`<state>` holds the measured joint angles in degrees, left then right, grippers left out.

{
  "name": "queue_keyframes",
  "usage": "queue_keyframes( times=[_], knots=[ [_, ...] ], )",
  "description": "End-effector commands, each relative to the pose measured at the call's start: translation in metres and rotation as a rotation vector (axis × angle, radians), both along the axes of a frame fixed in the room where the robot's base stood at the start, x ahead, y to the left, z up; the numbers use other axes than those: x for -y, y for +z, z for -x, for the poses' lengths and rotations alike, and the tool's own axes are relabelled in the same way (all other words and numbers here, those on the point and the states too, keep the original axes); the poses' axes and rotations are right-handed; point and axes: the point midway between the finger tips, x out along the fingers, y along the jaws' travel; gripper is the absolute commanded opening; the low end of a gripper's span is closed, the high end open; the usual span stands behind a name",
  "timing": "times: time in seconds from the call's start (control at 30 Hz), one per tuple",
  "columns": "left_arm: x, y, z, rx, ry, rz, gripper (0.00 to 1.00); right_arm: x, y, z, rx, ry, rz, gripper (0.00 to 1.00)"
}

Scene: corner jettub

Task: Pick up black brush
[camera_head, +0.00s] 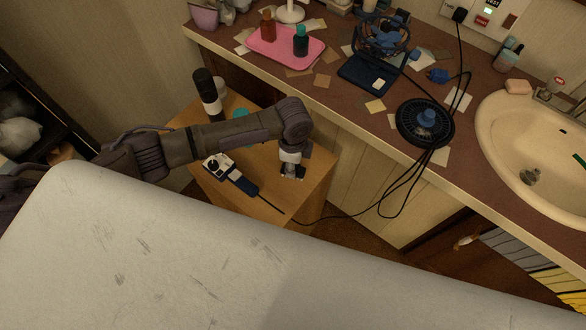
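I cannot pick out a black brush with certainty. A black cylinder with a white band (207,95) stands upright on the small wooden table (265,207); it is too small to tell whether it is a brush. A dark blue and white handheld device (229,174) lies on the same table, with a cord at its lower right end. My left gripper (291,174) points down over the table's right part, to the right of the device and apart from it. Its fingers are too small to tell open from shut. My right gripper is not in view.
The brown counter (330,98) holds a pink tray (285,47) with bottles, a dark blue stand (366,74), a black round fan-like object (425,123) with cables, scattered paper pieces and a sink (540,150). A black cable hangs between counter and table.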

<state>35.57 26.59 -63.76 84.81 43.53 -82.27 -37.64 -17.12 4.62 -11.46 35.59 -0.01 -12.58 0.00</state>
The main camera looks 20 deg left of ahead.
Motion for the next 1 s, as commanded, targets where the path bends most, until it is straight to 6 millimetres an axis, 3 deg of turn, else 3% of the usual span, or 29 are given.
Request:
queue_keyframes(
  times=[0.03, 0.17, 0.57, 0.83, 1.0],
  knots=[
    [0.0, 0.0, 0.0, 0.0, 0.0, 0.0, 0.21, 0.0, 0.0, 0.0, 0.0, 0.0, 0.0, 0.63],
    [0.0, 0.0, 0.0, 0.0, 0.0, 0.0, 0.0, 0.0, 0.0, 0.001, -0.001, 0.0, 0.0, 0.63],
    [0.0, 0.005, -0.001, 0.001, 0.001, 0.0, 0.0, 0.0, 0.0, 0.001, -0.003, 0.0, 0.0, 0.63],
    [0.0, 0.04, -0.002, 0.005, -0.001, 0.003, 0.0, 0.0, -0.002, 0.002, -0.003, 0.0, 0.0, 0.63],
    [0.037, 0.062, 0.011, 0.003, -0.005, 0.006, 0.0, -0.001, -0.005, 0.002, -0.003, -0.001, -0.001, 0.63]
  ],
)
